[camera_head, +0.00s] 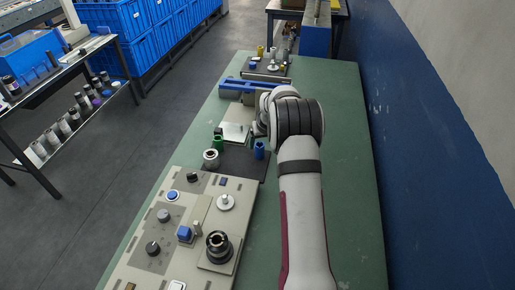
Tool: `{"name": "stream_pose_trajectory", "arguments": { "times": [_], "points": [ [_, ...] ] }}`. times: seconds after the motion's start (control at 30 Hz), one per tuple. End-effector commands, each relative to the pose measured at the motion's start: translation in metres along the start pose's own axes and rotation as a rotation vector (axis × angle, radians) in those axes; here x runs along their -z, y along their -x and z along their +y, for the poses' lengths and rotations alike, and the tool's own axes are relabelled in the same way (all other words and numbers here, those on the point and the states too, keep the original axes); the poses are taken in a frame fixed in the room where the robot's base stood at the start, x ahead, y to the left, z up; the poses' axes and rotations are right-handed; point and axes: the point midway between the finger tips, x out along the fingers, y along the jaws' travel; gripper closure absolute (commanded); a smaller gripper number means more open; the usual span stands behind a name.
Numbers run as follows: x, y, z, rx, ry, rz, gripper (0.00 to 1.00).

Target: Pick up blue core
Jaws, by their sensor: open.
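A blue core (259,149), a small upright blue cylinder, stands on a dark mat (238,165) in the middle of the green table. My arm's wrist is just above and right of it in the picture. My gripper (260,128) shows only in part, beyond the blue core and beside a pale plate (235,132). It is open, and its fingertips are mostly hidden by the wrist. Nothing is seen held in it.
Green cylinders (217,143) and a pale ring-shaped part (211,158) stand left of the blue core. A control panel (160,225) with knobs and a black chuck (218,246) lies nearer. A blue vise-like bar (245,86) lies beyond. The table's right side is clear.

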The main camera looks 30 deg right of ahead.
Motion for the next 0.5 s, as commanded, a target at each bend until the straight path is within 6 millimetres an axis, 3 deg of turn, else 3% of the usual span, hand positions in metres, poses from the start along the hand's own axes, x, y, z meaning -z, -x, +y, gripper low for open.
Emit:
{"name": "stream_pose_trajectory", "arguments": {
  "times": [0.3, 0.5],
  "points": [
    [0.005, -0.053, -0.004, 0.001, 0.0, -0.001, 0.2],
    [0.006, -0.061, -0.004, 0.001, 0.0, 0.001, 0.2]
  ]
}}
